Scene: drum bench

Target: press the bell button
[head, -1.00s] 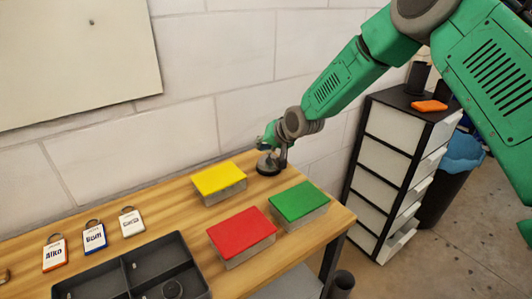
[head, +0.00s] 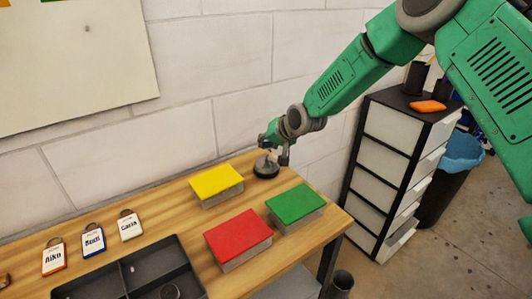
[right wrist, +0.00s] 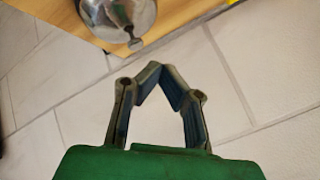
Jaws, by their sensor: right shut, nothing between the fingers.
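The bell (head: 266,168) is a round metal dome on a dark base. It stands at the back of the wooden table, near the wall. In the right wrist view its silver dome (right wrist: 118,14) is cut by the top edge, and a small knob-like button (right wrist: 135,43) shows on it. My right gripper (head: 276,152) is at the bell in the head view and partly overlaps it. In the right wrist view its fingertips (right wrist: 162,72) are shut together and empty, with a visible gap to the button. Contact is not seen. My left gripper is not in view.
Yellow (head: 216,181), red (head: 238,235) and green (head: 295,202) topped blocks stand in front of the bell. A dark compartment tray (head: 187,267) and several name tags lie left. The wall is close behind the bell. A drawer unit (head: 391,140) stands right.

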